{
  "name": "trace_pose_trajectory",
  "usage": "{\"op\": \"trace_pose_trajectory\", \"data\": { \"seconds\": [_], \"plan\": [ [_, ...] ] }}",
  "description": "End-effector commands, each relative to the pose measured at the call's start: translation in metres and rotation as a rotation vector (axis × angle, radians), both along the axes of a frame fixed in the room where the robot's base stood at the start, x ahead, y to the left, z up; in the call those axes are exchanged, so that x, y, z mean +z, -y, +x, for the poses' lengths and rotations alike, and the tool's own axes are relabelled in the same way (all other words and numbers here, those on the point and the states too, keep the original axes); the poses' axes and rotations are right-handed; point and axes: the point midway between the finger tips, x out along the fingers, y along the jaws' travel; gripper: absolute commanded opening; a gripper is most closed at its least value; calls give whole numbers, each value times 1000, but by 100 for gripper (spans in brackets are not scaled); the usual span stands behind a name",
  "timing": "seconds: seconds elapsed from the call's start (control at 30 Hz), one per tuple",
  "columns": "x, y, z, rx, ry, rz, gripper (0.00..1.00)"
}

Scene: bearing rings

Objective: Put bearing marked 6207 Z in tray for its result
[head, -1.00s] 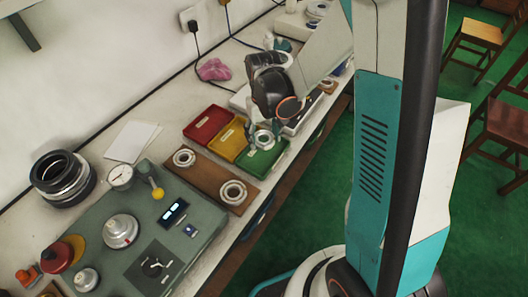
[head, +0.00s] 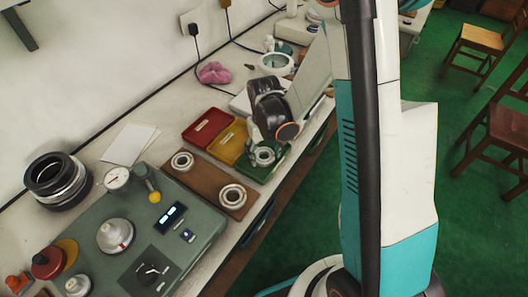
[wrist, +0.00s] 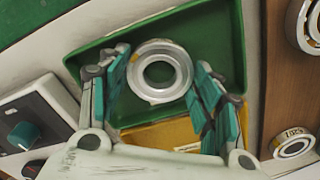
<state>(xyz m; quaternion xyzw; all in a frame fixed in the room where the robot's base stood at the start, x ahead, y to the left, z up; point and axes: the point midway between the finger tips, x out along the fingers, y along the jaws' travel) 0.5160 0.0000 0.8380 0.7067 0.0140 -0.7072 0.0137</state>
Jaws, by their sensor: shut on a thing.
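My gripper (head: 263,152) is shut on a silver bearing ring (wrist: 137,74), with one finger on each side of it in the wrist view (wrist: 162,60). The ring is flat over the green tray (wrist: 218,28), inside its outline. I cannot tell whether it touches the tray floor. No marking on the held ring is readable. The green tray also shows in the head view (head: 283,160), partly hidden by my gripper. The yellow tray (head: 227,148) and the red tray (head: 205,133) lie beside it, both without a bearing.
Two more bearings, a smaller one (head: 182,161) and a larger one (head: 232,197), lie on a brown board (head: 207,182). A green-grey test station (head: 150,225) fills the near bench. A black-and-silver ring stack (head: 58,180) stands by the wall. A pink cloth (head: 215,73) lies behind.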

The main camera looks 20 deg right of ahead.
Motion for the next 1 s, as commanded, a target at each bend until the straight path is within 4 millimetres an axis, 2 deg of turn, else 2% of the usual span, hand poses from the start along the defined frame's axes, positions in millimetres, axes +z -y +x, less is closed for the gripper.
{"op": "trace_pose_trajectory", "data": {
  "seconds": [0.07,0.5,0.67,1.0],
  "plan": [
    [-1,0,0,0,0,0,67],
    [5,0,0,0,0,0,67],
    [31,0,0,0,0,0,67],
    [99,0,-1,0,0,0,67]
  ]
}}
